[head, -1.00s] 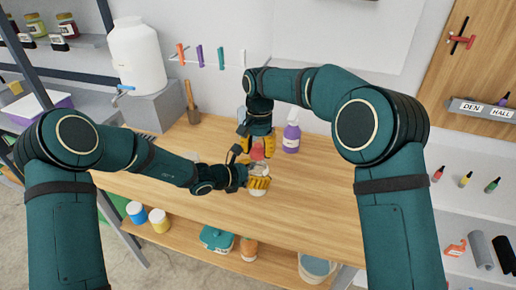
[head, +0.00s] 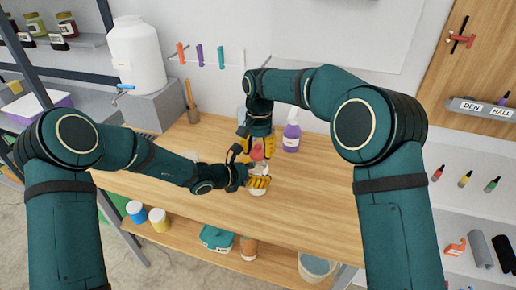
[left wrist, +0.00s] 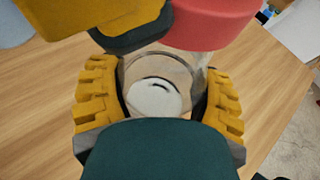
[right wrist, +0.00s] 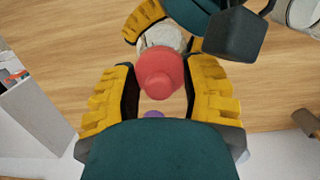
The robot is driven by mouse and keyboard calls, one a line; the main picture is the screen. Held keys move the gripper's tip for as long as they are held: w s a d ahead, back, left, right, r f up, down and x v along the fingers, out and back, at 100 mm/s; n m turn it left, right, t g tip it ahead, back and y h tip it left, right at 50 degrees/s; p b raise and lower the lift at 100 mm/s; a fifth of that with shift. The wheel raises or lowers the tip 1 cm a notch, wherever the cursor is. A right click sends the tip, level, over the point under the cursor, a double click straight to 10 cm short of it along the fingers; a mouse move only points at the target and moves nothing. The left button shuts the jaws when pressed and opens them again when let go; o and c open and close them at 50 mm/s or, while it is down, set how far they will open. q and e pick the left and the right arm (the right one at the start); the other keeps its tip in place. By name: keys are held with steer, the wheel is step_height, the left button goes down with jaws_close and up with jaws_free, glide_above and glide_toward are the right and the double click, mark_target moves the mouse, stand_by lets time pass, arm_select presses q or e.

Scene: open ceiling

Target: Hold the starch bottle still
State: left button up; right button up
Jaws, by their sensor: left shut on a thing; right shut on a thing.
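My left gripper (head: 258,182) is shut around a clear round bottle (left wrist: 152,72) with white contents, which I take to be the starch bottle. In the left wrist view the bottle is between the two yellow fingers. It stands over the table; its base is mostly hidden. My right gripper (head: 257,146) is just behind and above, shut on a red knob-like piece (right wrist: 158,75). The red piece also shows at the top of the left wrist view (left wrist: 210,22). It overlaps the pale bottle top in the right wrist view; I cannot tell whether they touch.
A purple spray bottle (head: 291,136) stands right of my right gripper. The table's right side (head: 320,195) is clear. A lower shelf holds several containers.

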steer(key=shift+f, duration=0.55)
stand_by(0.4)
steer(key=o, duration=1.2)
steer(key=shift+r, duration=0.15)
steer(key=shift+r, duration=2.9)
arm_select(q)
steer(key=o, duration=1.3)
